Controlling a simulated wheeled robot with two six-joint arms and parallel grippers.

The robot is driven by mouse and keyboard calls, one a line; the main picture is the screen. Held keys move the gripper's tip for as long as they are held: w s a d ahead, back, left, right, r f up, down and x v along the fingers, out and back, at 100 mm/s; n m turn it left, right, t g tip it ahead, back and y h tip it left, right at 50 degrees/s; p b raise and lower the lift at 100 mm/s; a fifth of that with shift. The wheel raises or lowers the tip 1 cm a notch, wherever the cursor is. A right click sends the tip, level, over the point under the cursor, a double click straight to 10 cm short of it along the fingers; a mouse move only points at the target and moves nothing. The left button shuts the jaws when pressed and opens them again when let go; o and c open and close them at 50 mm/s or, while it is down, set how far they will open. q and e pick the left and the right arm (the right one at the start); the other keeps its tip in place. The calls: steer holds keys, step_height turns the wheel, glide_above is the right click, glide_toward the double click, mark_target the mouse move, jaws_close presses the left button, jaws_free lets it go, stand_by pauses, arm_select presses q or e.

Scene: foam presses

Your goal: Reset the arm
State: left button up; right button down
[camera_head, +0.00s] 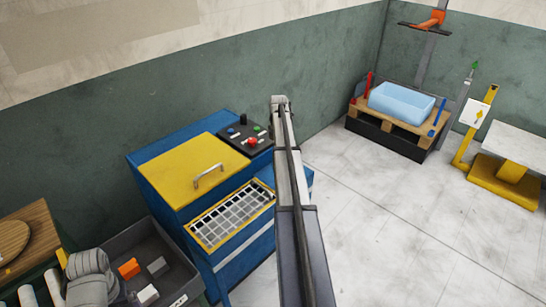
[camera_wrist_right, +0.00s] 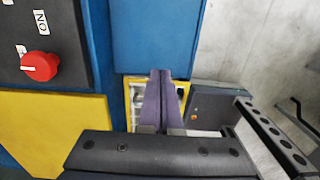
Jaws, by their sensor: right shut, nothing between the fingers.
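My right arm (camera_head: 293,190) rises from the bottom middle of the head view, in front of the right side of the blue press. Its gripper cannot be made out there. In the right wrist view my right gripper (camera_wrist_right: 160,75) is shut and empty, its two dark fingers pressed together. It points past the blue machine body (camera_wrist_right: 155,35). A grey rounded part of my left arm (camera_head: 92,272) shows at the lower left of the head view. No left gripper fingers are visible.
The blue press has a yellow lid (camera_head: 190,172), a grid tray (camera_head: 232,214) and a control panel with a red knob (camera_wrist_right: 41,66). A grey bin (camera_head: 170,240) holds small blocks. A pallet (camera_head: 392,124) bears a light-blue tub (camera_head: 402,101).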

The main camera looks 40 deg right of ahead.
steer(key=shift+d+r, duration=0.1)
steer(key=shift+d, duration=0.05)
steer(key=a+m, duration=0.7)
steer(key=a, duration=3)
steer(key=s+a+m, duration=0.3)
steer(key=s+a, duration=0.6)
steer(key=a, duration=0.3)
steer(key=s+a+f+m+b, duration=0.1)
steer(key=s+a+m, duration=0.3)
steer(key=s+a, duration=0.5)
steer(key=a, duration=0.3)
steer(key=shift+s+a+m+h, duration=0.25)
steer(key=shift+s+m+h, duration=0.05)
steer(key=shift+s+h, duration=0.1)
